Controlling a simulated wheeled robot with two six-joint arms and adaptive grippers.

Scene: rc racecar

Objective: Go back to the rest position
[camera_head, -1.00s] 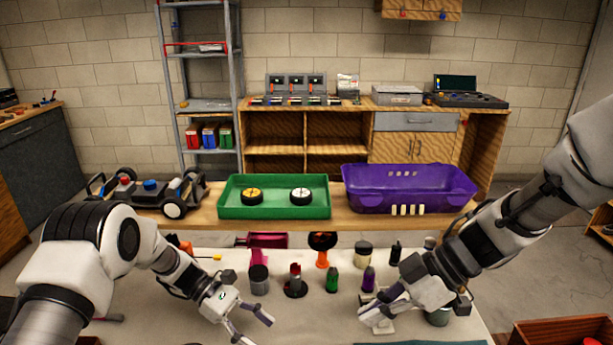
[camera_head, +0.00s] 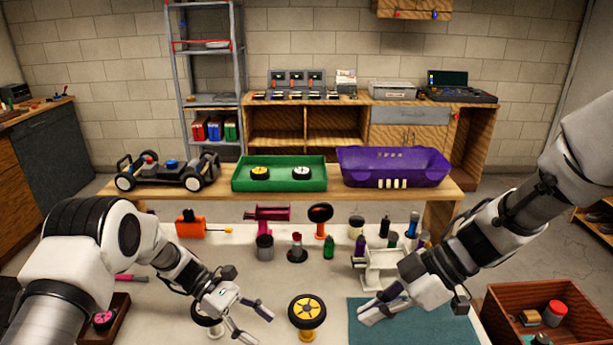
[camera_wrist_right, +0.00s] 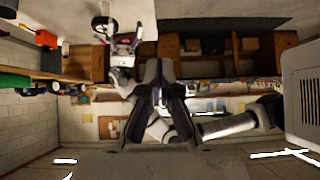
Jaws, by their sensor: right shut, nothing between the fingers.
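My right gripper (camera_head: 366,312) is shut and empty over the teal mat (camera_head: 430,332) on the near table. Its dark fingers also show in the right wrist view (camera_wrist_right: 165,95), with nothing between them. My left gripper (camera_head: 258,322) is open and empty over the front of the table, left of a black wheel with a yellow hub (camera_head: 307,310). Another wheel (camera_head: 207,319) is partly hidden behind the left gripper.
The near white table (camera_head: 285,275) holds an orange tool (camera_head: 190,226), a pink drill (camera_head: 268,214) and several bottles. Behind it, a wooden bench (camera_head: 230,200) carries a car chassis (camera_head: 165,173), green tray (camera_head: 278,187) and purple bin (camera_head: 395,168). A wooden crate (camera_head: 495,318) stands right.

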